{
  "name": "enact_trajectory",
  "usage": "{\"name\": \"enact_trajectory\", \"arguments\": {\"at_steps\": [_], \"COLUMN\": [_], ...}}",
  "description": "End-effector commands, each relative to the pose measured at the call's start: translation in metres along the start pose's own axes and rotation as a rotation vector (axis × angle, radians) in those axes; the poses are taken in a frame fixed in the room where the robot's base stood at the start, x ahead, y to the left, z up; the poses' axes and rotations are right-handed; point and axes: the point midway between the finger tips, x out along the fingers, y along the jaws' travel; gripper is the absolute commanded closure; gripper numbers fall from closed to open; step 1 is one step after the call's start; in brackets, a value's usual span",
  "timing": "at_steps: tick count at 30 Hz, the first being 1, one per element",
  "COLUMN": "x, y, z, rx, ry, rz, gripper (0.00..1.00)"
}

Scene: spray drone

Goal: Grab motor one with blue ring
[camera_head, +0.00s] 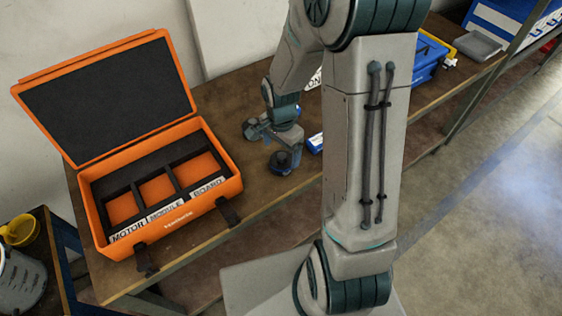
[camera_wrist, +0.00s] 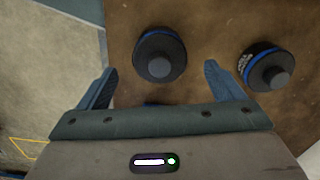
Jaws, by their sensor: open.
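Two dark round motors with blue rings stand on the brown table in the wrist view. One motor (camera_wrist: 159,54) is between my gripper's spread fingers, near the fingertips, with a gap on each side. The other motor (camera_wrist: 265,68) is to the right, outside the right finger. My gripper (camera_wrist: 160,69) is open and empty, pointing down at the table. In the head view my gripper (camera_head: 272,145) is over the table beside the orange case, and a dark motor (camera_head: 283,162) shows just below it. The head view does not clearly separate fingers from motors.
An open orange case (camera_head: 232,187) with compartments labelled MOTOR, MODULE and BOARD stands to the left; the compartments look empty. A blue box (camera_head: 428,58) is at the back right. My arm hides part of the table. The table's edge shows left in the wrist view.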

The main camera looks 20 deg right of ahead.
Motion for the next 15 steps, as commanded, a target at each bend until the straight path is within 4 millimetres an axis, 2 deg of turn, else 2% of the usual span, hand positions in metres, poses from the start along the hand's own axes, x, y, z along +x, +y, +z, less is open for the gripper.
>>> {"name": "enact_trajectory", "arguments": {"at_steps": [5,15], "x": [0.008,0.047], "y": [0.001,0.001], "z": [0.000,-0.002], "rx": [-0.002,-0.002], "ry": [-0.001,-0.001], "rz": [0.002,0.003], "gripper": [0.12,0.12]}}
